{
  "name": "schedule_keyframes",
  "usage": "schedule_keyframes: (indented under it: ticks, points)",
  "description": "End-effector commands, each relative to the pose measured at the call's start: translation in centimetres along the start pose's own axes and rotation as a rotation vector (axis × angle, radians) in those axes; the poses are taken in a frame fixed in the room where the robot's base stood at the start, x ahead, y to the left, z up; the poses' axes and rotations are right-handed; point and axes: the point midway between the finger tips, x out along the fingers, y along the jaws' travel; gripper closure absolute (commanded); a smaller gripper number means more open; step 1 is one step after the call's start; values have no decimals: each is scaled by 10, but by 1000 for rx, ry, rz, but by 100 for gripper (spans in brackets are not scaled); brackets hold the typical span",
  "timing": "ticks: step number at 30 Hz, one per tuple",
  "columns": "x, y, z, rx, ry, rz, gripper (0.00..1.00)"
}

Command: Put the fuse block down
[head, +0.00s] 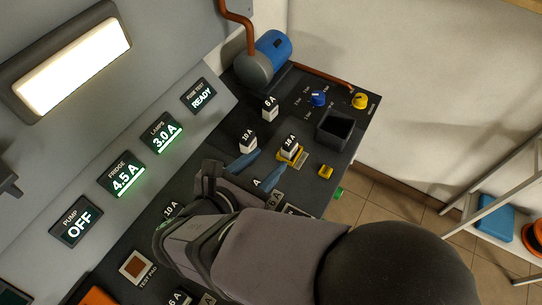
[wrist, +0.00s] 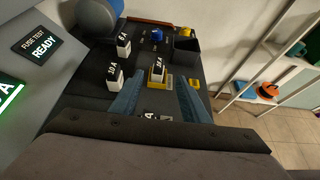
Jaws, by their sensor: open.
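A fuse block (head: 290,143) with a white front and a dark top stands upright on a yellow-edged seat on the dark panel. It also shows in the wrist view (wrist: 159,69); its label reads about 10 A, with small print hard to tell. My gripper (head: 272,161) is open, its two blue fingers apart and empty. In the wrist view the fingertips (wrist: 160,84) lie either side of the seat's near end, with the block just beyond them. I see no contact. Two similar blocks, one marked 10 A (head: 248,141) and one 6 A (head: 270,109), stand to the left and farther back.
An open black bin (head: 336,128) stands behind and right of the block. Blue (head: 318,98) and yellow (head: 360,101) knobs and a small yellow piece (head: 325,171) are nearby. A READY display (head: 201,96) is on the left wall.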

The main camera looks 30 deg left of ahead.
Motion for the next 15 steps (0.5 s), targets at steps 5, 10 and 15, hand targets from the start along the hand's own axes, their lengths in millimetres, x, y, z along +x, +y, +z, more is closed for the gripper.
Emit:
schedule_keyframes:
  ticks: [5,10,15]
  points:
    - [-4,0,0,1,0,-1,58]
    - [0,-4,1,11,7,-13,58]
    - [24,-33,2,105,62,-115,58]
